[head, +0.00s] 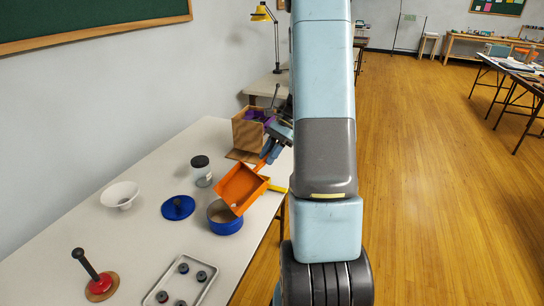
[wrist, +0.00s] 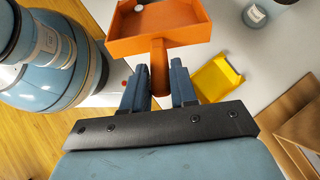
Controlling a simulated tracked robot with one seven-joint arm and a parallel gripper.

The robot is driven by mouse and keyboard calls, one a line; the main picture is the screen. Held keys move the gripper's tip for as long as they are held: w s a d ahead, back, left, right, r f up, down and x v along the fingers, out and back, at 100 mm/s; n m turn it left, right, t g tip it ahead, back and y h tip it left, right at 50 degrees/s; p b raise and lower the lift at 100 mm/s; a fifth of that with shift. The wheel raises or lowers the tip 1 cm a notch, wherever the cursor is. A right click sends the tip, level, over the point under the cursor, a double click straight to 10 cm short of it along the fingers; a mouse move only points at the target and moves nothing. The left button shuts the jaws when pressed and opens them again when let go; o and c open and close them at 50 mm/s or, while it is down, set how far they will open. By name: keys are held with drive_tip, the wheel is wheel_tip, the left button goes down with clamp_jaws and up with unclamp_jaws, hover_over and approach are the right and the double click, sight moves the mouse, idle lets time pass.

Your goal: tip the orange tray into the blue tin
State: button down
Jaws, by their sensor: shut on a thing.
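My gripper (head: 271,150) is shut on the handle of the orange tray; in the wrist view the fingers (wrist: 158,88) sit on either side of that handle. The orange tray (head: 241,187) is tilted, its low corner over the mouth of the blue tin (head: 224,224). The tin stands open on the table; the tray hides part of its mouth. The tin is not visible there.
A blue lid (head: 178,208), a black-lidded jar (head: 202,175) and a white bowl (head: 120,195) stand left of the tin. A grey tray (head: 152,297) is in front. A cardboard box (head: 245,136) stands behind; a yellow tray (wrist: 214,78) lies near my gripper.

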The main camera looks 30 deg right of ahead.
drive_tip(key=shift+s+a+r+h, duration=0.2)
drive_tip(key=shift+a+r+h, duration=1.6)
drive_tip(key=shift+a+r, duration=0.5)
drive_tip(key=s+a+r+h, duration=0.1)
drive_tip(key=a+r+h, duration=0.1)
drive_tip(key=a+h, duration=0.3)
drive_tip(key=s+a+r+t+h, duration=0.1)
drive_tip(key=a+h, duration=0.4)
drive_tip(key=a, duration=0.9)
drive_tip(key=shift+r+h, duration=0.3)
drive_tip(key=shift+r, duration=0.25)
idle(2.0)
drive_tip(key=shift+s, duration=0.1)
idle(1.2)
